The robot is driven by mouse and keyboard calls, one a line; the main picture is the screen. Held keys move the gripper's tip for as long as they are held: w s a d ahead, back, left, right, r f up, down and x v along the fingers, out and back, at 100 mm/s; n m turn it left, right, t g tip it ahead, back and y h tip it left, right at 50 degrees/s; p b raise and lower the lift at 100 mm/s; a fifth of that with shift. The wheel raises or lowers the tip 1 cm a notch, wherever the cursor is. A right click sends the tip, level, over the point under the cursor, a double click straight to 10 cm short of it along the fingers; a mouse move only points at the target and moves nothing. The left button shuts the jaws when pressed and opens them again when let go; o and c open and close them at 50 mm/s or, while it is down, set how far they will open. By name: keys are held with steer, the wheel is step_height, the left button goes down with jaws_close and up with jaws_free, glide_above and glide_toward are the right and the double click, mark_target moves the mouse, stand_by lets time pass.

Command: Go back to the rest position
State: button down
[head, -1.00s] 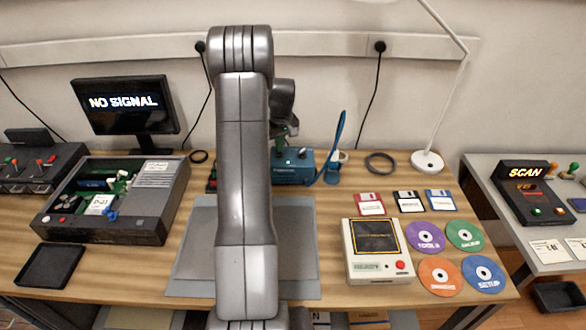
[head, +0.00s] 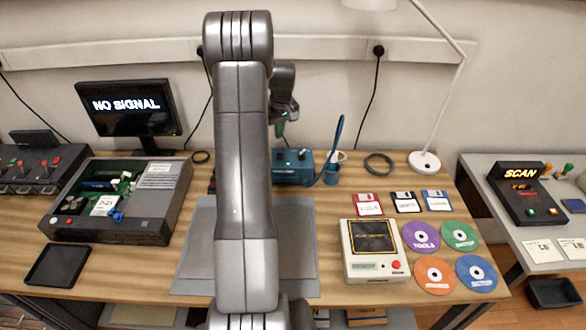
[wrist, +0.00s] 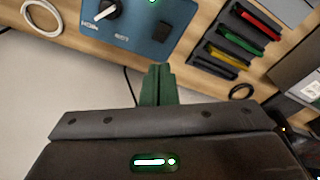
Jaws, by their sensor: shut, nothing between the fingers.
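My gripper (wrist: 157,84) shows in the wrist view as two green fingers pressed together, with nothing between them. It points toward the back of the bench, near the blue station box (wrist: 150,22), and is apart from it. In the head view my arm rises through the middle of the picture and hides part of the bench. The gripper end (head: 281,128) shows small behind the arm, above and left of the blue station box (head: 293,166).
An open computer case (head: 165,205) and a monitor (head: 128,105) stand at left. A beige drive unit (head: 349,268), floppy disks (head: 404,202) and several discs (head: 421,237) lie at right. A lamp (head: 424,163) stands at the back right. A grey mat (head: 297,230) lies mid-bench.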

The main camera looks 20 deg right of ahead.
mark_target(279, 153)
steer(key=shift+f, duration=0.1)
steer(key=shift+f+b, duration=2.05)
steer(key=shift+f, duration=1.5)
steer(key=shift+r, duration=0.1)
steer(key=shift+r, duration=0.1)
